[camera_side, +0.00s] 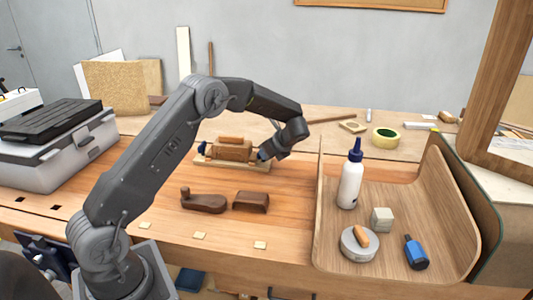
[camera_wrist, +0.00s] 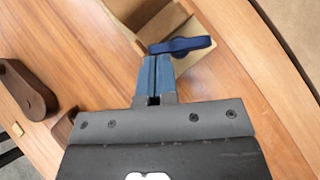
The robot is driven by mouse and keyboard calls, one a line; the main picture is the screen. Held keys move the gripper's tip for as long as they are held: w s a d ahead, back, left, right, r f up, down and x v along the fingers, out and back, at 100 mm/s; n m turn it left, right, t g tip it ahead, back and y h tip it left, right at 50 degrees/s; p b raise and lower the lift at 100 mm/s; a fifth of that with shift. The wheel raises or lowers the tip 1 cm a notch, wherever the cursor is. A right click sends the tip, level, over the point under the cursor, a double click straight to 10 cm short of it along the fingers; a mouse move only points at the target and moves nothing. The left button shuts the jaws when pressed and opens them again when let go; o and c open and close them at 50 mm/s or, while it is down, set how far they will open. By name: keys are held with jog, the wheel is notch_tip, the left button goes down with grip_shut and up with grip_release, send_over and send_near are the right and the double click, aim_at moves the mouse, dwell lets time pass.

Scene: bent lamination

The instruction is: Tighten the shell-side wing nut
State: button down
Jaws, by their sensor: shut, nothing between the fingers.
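A wooden clamping form (camera_side: 232,153) lies on the bench with a light wood base under it. A dark blue wing nut (camera_wrist: 182,45) sits at the near end of the form in the wrist view, its wings spread sideways. Another blue wing nut (camera_side: 203,148) shows at the form's left end in the side view. My gripper (camera_wrist: 156,58) has its two blue fingers together, with nothing between them. Its tips are at the left wing of the nut; I cannot tell whether they touch it. In the side view my gripper (camera_side: 262,156) is at the form's right end and hides the nut there.
A dark brown wooden tool (camera_side: 204,203) and a brown block (camera_side: 251,201) lie in front of the form. A curved wooden tray (camera_side: 335,245) at right holds a white glue bottle (camera_side: 350,181), a round tin, a pale block and a blue bottle. Yellow tape (camera_side: 386,138) lies behind.

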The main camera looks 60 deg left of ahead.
jog(key=shift+s+a+m+t, duration=0.15)
jog(key=shift+s+m+t, duration=0.1)
jog(key=shift+m+t, duration=0.4)
jog(key=m+t, duration=0.1)
jog(key=m, duration=0.1)
jog(key=s+m+t, duration=0.1)
jog(key=m, duration=0.1)
jog(key=shift+a+t, duration=0.35)
jog(key=m+t, duration=0.1)
jog(key=a+m+t+h, duration=0.1)
jog(key=m, duration=0.1)
jog(key=m+t, duration=0.1)
jog(key=shift+s+a+m+h, duration=0.15)
jog(key=shift+s+m+h, duration=0.1)
jog(key=shift+s+h, duration=0.1)
jog(key=shift+a+t, duration=0.15)
jog(key=shift+t, duration=0.15)
jog(key=shift+a, duration=0.1)
jog(key=shift+s, duration=0.1)
